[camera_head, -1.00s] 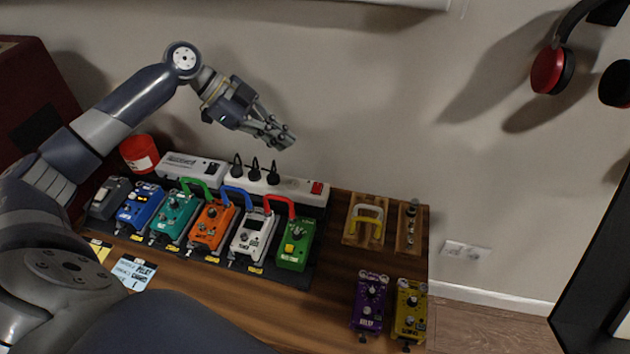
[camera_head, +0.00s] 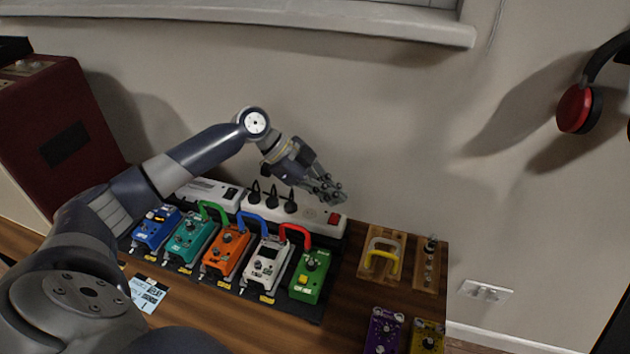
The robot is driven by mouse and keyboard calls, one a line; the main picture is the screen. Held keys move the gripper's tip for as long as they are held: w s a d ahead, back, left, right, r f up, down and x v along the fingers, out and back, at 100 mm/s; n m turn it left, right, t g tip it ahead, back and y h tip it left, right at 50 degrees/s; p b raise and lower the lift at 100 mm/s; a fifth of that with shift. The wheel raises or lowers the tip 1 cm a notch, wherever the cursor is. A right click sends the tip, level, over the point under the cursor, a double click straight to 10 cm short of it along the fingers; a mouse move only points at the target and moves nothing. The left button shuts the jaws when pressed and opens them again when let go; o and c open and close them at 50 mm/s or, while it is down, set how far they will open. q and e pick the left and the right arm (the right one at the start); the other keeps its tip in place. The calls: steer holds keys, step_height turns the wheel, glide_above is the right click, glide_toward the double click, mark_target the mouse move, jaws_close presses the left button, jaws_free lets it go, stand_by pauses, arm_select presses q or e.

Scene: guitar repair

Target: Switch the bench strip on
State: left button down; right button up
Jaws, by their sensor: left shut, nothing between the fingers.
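The bench strip (camera_head: 300,209) is a white power strip at the back of the bench, behind the row of pedals. Several black plugs stand in it. Its red switch (camera_head: 335,219) is at the right end; I cannot tell its position. My left gripper (camera_head: 334,198) is shut and empty. Its fingertips appear just above the red switch in the picture; whether they touch it I cannot tell. My right gripper is not in view.
Several pedals, including a green one (camera_head: 310,276) and an orange one (camera_head: 227,251), with coloured patch cables, stand in front of the strip. A white power unit (camera_head: 209,192) is left of it. A wooden block with a yellow cable (camera_head: 395,262) is to the right.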

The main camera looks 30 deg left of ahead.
mark_target(332, 214)
arm_select(q)
steer(key=f, duration=0.2)
steer(key=shift+w+f, duration=0.2)
steer(key=shift+f, duration=0.2)
steer(key=shift+w+f+b, duration=0.1)
steer(key=shift+f+b, duration=0.2)
steer(key=shift+f, duration=0.3)
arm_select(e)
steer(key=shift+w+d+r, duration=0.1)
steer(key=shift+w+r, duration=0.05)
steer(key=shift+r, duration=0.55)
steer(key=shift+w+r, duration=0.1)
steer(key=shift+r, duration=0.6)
arm_select(q)
steer(key=shift+w+a, duration=0.1)
steer(key=shift+w+f+g+p, duration=0.1)
steer(key=shift+f+g+p, duration=0.05)
steer(key=shift+g+p, duration=0.15)
steer(key=shift+a+f+n, duration=0.1)
steer(key=shift+f+n, duration=0.05)
steer(key=shift+n, duration=0.15)
steer(key=shift+w+f, duration=0.1)
steer(key=shift+f, duration=0.05)
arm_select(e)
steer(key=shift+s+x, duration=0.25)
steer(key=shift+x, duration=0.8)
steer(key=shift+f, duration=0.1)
